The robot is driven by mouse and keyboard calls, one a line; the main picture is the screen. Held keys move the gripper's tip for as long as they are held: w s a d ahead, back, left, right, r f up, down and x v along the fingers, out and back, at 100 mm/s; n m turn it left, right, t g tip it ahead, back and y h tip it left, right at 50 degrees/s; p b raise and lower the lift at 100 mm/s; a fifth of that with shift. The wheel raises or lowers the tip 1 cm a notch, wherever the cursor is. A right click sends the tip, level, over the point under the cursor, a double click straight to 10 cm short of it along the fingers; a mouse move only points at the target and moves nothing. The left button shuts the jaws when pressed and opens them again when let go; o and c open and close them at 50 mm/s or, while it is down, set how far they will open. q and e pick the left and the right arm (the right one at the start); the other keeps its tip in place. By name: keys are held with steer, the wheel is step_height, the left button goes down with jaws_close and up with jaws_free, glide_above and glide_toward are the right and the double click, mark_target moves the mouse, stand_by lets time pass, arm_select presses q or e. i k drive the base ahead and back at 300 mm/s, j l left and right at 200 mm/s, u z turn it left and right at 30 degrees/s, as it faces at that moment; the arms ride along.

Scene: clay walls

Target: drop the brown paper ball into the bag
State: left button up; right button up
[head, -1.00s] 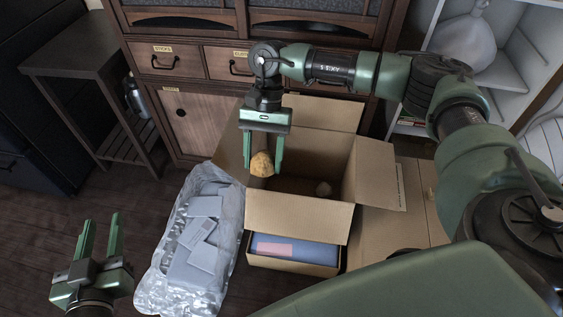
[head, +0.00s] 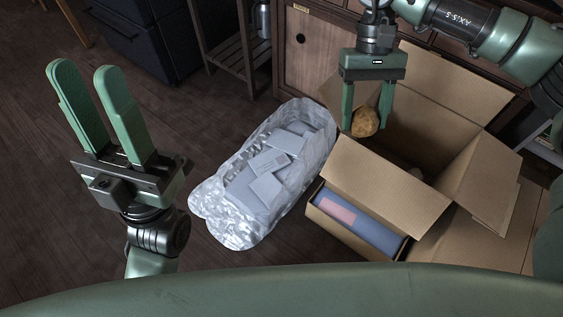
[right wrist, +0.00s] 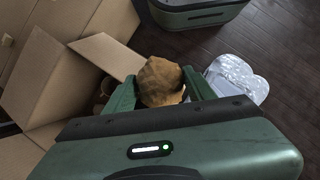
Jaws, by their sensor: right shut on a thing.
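The brown paper ball (head: 365,122) is held between the fingertips of my right gripper (head: 368,108), above the left edge of the open cardboard box. The ball also shows in the right wrist view (right wrist: 162,80), with the fingers against both its sides. The bag (head: 222,213) is clear, crinkled plastic. It lies open on the floor to the left of the box, with several pale grey-blue flat pieces in it. The bag also shows in the right wrist view (right wrist: 240,80). My left gripper (head: 92,80) is open and empty, left of the bag.
The open cardboard box (head: 375,182) stands right of the bag, flaps spread; a pale round thing shows inside it. A smaller box with a blue and pink item (head: 358,222) is in front of it. A wooden cabinet (head: 310,55) stands behind. Dark floor left of the bag is clear.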

mark_target(294, 164)
steer(key=j+u, duration=0.35)
steer(key=u, duration=0.15)
steer(key=i+j+u, duration=0.15)
steer(key=j+u, duration=0.3)
steer(key=i+j+u, duration=0.2)
steer(key=i+j, duration=0.25)
steer(key=i+j+u, duration=0.2)
steer(key=i+j, duration=0.15)
steer(key=i, duration=0.35)
steer(key=i+l+z, duration=0.1)
steer(key=z, duration=0.35)
steer(key=i+z, duration=0.4)
steer(key=i+j+z, duration=0.1)
steer(key=z, duration=0.35)
steer(key=i+j+z, duration=0.2)
steer(key=z, duration=0.25)
steer(key=i+z, duration=0.2)
steer(key=z, duration=0.3)
steer(key=i+z, duration=0.25)
steer(key=z, duration=0.25)
steer(key=i+j+z, duration=0.15)
steer(key=z, duration=0.35)
steer(key=i+j+z, duration=0.2)
steer(key=z, duration=0.3)
steer(key=i+j+z, duration=0.25)
steer(key=k, duration=0.05)
